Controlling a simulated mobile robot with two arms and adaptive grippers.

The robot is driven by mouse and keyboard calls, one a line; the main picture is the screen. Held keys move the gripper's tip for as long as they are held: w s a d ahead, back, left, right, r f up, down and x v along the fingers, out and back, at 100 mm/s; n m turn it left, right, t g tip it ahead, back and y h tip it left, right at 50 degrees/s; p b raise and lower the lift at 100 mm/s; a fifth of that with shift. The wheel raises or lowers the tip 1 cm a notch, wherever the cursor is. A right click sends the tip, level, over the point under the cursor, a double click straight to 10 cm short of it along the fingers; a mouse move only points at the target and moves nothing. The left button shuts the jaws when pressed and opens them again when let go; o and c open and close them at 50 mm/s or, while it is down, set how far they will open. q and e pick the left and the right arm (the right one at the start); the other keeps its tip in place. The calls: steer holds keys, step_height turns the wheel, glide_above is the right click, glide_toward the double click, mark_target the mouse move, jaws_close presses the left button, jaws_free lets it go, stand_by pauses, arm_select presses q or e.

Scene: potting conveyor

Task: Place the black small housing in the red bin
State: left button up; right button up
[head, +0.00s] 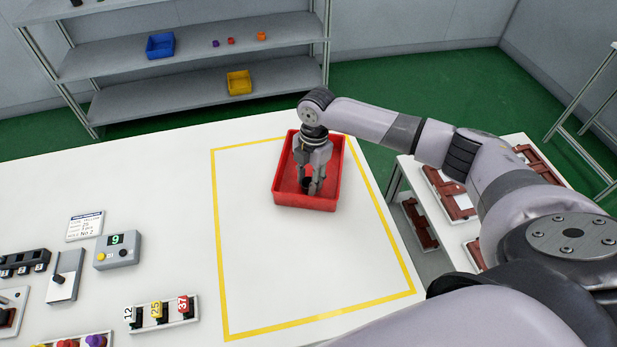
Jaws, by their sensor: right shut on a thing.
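The red bin (331,192) stands on the white table, inside the yellow taped outline near its far edge. My right gripper (310,187) points down into the bin from above. It is shut on the small black housing (306,184), a dark piece mostly hidden between the fingers. The housing is within the bin's walls, but I cannot tell whether it touches the floor. My left gripper is not in view.
The taped area (290,270) in front of the bin is clear. A control box (117,250), a label card (85,226) and a rack of numbered pieces (161,313) sit at left. A shelf (190,60) with blue and yellow bins stands behind.

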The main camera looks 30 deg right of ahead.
steer(key=o, duration=0.8)
steer(key=r+b, duration=0.1)
steer(key=r, duration=0.3)
steer(key=d+r, duration=0.1)
steer(key=r, duration=0.3)
steer(key=r+b, duration=0.1)
steer(key=r, duration=0.3)
steer(key=shift+w+d+b, duration=0.2)
steer(key=shift+b, duration=0.1)
